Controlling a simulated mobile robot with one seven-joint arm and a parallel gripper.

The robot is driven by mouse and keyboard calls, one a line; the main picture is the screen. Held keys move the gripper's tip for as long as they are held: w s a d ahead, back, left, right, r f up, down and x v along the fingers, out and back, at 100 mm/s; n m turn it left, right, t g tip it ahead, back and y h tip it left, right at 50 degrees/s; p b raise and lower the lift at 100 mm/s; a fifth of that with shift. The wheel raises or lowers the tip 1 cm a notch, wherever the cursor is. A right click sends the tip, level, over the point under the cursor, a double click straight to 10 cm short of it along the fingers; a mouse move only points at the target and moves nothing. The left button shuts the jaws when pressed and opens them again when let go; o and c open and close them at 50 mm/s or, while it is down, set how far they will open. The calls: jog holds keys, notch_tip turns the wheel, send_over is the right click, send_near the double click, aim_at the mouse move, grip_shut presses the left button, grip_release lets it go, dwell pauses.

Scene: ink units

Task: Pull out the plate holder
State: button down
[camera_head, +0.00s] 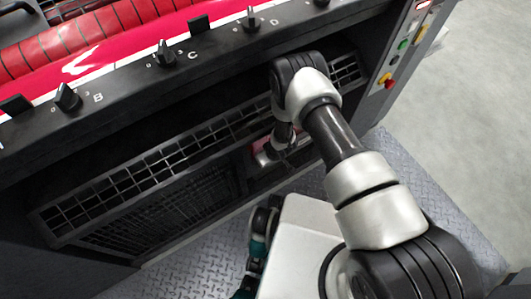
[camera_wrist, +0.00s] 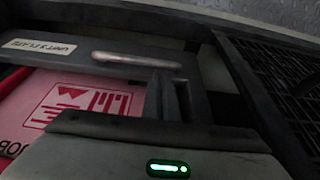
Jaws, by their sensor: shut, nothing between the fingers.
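In the wrist view, the plate holder (camera_wrist: 200,72) is a dark grey front with a pale "UNIT 3 PLATE" label and a long silver handle (camera_wrist: 135,60). In the head view, my arm reaches down to the low opening, where a bit of red (camera_head: 262,152) shows; my wrist largely hides the fingers and holder.
The dark press front has knobs (camera_head: 165,54) above and metal grilles (camera_head: 160,205) beside the opening. A red roller (camera_head: 90,35) lies on top. A control panel (camera_head: 401,45) with buttons stands at the right. Checker-plate flooring (camera_head: 195,262) lies in front; open grey floor is at right.

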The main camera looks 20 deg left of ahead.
jog(key=shift+w+a+f, duration=0.15)
jog(key=shift+a+f, duration=0.05)
jog(key=shift+f, duration=0.45)
jog(key=shift+d, duration=0.1)
